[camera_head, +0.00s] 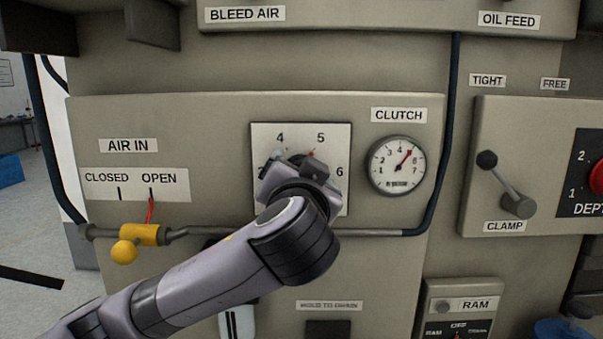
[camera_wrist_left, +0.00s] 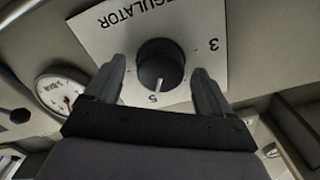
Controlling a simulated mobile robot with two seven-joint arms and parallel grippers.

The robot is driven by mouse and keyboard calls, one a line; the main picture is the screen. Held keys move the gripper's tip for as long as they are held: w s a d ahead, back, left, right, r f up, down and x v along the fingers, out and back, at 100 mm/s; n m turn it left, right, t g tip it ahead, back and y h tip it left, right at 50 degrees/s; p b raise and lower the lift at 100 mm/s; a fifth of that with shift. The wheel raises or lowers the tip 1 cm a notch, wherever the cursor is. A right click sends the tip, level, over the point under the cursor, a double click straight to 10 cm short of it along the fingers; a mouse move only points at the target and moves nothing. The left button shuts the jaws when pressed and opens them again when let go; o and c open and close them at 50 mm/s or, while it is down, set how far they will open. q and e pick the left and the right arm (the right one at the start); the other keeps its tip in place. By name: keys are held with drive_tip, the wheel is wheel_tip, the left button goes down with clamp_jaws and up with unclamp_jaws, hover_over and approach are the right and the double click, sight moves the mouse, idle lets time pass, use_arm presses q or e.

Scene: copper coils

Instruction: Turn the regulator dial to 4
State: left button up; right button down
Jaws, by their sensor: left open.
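The regulator dial (camera_wrist_left: 160,65) is a round black knob on a white plate (camera_head: 335,135), which also shows upside down in the left wrist view (camera_wrist_left: 190,25). A small white mark on the knob points roughly at the 5. In the head view 4, 5 and 6 show around the dial, and my gripper hides most of the knob. My left gripper (camera_head: 290,172) is in front of the plate. In the left wrist view its open fingers (camera_wrist_left: 157,72) stand on either side of the knob, with gaps visible. My right gripper is not in view.
A round gauge (camera_head: 397,165) under the CLUTCH label is right of the plate, its red needle pointing up and right. A yellow AIR IN valve handle (camera_head: 140,238) and a pipe (camera_head: 375,233) run below. A clamp lever (camera_head: 505,185) is at the right.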

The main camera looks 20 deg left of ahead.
use_arm(q)
drive_tip(key=c, duration=1)
drive_tip(key=shift+c, duration=0.2)
drive_tip(key=shift+f+n+b, duration=0.25)
drive_tip(key=shift+n+b, duration=0.65)
drive_tip(key=shift+b, duration=0.3)
drive_tip(key=shift+a+r+n+b, duration=0.1)
drive_tip(key=shift+n+b, duration=1.15)
drive_tip(key=shift+n, duration=1.25)
drive_tip(key=shift+a+r+n+b, duration=0.1)
drive_tip(key=shift+n+b, duration=1.15)
drive_tip(key=shift+n, duration=1.25)
